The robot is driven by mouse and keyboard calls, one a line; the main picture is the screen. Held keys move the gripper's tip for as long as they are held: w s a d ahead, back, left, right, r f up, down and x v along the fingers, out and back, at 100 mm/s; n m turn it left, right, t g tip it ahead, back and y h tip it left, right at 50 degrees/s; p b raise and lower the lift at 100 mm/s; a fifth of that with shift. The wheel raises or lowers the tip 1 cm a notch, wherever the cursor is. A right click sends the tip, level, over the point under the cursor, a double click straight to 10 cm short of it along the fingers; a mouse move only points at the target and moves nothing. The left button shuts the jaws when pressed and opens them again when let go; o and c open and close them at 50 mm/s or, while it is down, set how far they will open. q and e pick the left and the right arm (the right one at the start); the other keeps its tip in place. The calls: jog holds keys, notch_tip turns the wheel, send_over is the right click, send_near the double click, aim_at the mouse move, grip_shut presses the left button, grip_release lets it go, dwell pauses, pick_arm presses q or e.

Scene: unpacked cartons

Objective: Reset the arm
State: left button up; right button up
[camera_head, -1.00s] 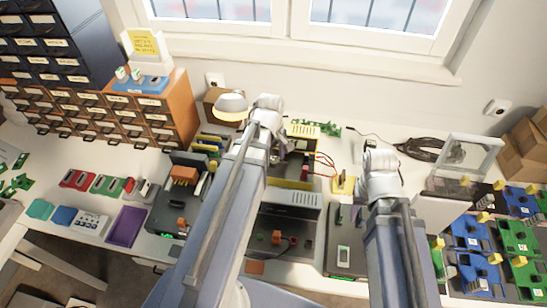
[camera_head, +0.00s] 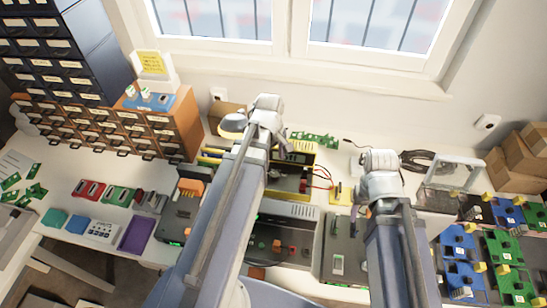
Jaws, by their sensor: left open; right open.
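My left arm comes up from the bottom centre, its pale grey wrist end over the back of the workbench (camera_head: 70,165). My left gripper (camera_head: 279,151) is open, mostly hidden under that end, beside an open yellow-edged box (camera_head: 297,158). My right arm rises at the right of centre. My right gripper (camera_head: 364,209) is open, mostly hidden below its wrist end, above a dark grey unit (camera_head: 343,245). I see nothing held in either gripper. I cannot tell how far the fingertips are from the things below.
Drawer cabinets (camera_head: 150,128) stand at the back left. A white lamp head (camera_head: 232,124) is close left of my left wrist. Blue and green boards (camera_head: 505,246) fill the right. Cartons (camera_head: 520,155) and a clear-fronted frame (camera_head: 455,170) stand at the back right. A window is behind.

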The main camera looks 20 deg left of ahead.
dwell(0.4)
pick_arm(q)
jog(key=s+d+m, duration=0.2)
jog(key=d+m, duration=0.3)
jog(key=d, duration=0.1)
jog(key=s+d+m+y, duration=0.1)
jog(key=s+d+m, duration=0.2)
jog(key=d+m, duration=0.3)
jog(key=s+d+m, duration=0.3)
jog(key=d+m, duration=0.2)
jog(key=d, duration=0.2)
jog(key=shift+m+g, duration=0.3)
jog(key=shift+g, duration=0.1)
